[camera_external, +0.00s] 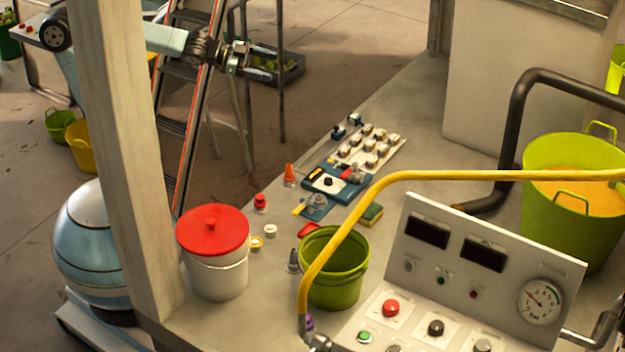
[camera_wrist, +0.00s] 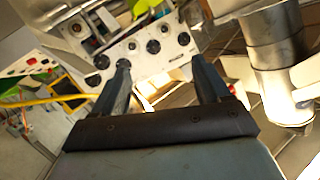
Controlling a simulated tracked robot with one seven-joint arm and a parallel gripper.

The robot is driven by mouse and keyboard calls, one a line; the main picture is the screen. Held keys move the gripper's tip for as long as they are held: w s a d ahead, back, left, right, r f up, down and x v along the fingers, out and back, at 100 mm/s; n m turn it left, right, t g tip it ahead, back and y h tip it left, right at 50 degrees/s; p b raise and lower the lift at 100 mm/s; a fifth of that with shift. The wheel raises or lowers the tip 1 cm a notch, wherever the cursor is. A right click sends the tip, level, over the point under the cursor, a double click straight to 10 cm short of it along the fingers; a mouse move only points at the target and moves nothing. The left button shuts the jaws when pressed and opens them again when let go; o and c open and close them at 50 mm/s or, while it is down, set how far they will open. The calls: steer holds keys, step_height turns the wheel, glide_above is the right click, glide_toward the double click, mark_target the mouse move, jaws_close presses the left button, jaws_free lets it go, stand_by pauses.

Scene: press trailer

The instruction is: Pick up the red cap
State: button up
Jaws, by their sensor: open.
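A small red cap (camera_external: 260,201) stands on the grey worktop in the external view, right of the white bucket (camera_external: 218,274) with its red lid (camera_external: 212,231). My gripper (camera_external: 262,67) is raised at the upper left of the external view, well above and behind the worktop and far from the cap. In the wrist view my gripper (camera_wrist: 161,68) has its two dark fingers spread apart with nothing between them. I cannot make out the red cap in the wrist view.
An orange cone (camera_external: 289,174), white ring (camera_external: 270,230), yellow ring (camera_external: 256,243), grey nozzle (camera_external: 293,261) and flat red piece (camera_external: 308,230) surround the cap. A green bucket (camera_external: 333,285) and yellow pipe (camera_external: 450,176) stand right. A post (camera_external: 120,150) and ladder (camera_external: 185,120) are left.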

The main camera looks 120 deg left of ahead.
steer(key=a+f+m+t+h, duration=0.2)
steer(key=a+m+t+h, duration=0.3)
steer(key=a, duration=0.7)
steer(key=s+a+f+m+g+h, duration=0.15)
steer(key=s+f+h, duration=0.4)
steer(key=s, duration=0.55)
steer(key=s+a+f+m+g+h, duration=0.15)
steer(key=s+f+h, duration=0.25)
steer(key=s+h, duration=0.5)
steer(key=y, duration=0.3)
glide_toward(260, 201)
steer(key=w, duration=0.1)
steer(key=w+d+f, duration=0.1)
steer(key=w, duration=0.1)
steer(key=shift+d+f+g+h, duration=0.15)
steer(key=shift+g+h, duration=0.1)
steer(key=shift+g, duration=0.15)
steer(key=shift+x, duration=2.6)
steer(key=shift+w, duration=0.1)
steer(key=c, duration=1.1)
